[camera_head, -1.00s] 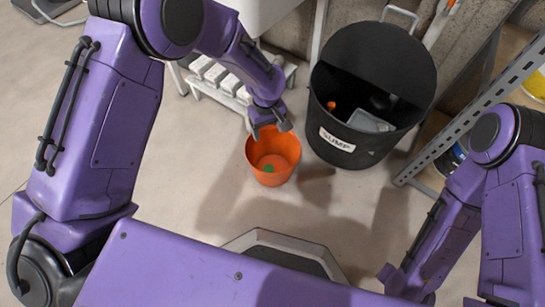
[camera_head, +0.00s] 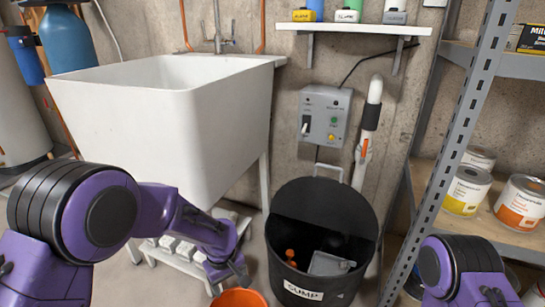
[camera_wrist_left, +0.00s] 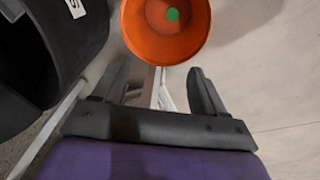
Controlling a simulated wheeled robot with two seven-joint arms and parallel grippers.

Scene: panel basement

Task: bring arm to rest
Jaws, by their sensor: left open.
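My left arm reaches forward from the lower left in the head view. My left gripper (camera_head: 232,276) is low, beside the sump bin and near the rim of an orange bucket (camera_head: 240,299). In the left wrist view the left gripper (camera_wrist_left: 158,82) has its two dark fingers spread apart with nothing between them. The orange bucket (camera_wrist_left: 165,48) stands on the floor beyond the fingertips, with a green spot inside. My right arm shows only in part at the lower right of the head view; its gripper is out of sight.
A black sump bin (camera_head: 325,215) with its lid up stands right of the left gripper. A white sink (camera_head: 165,120) and a low rack (camera_head: 175,255) are behind the left arm. A metal shelf (camera_head: 450,130) with paint cans rises at the right.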

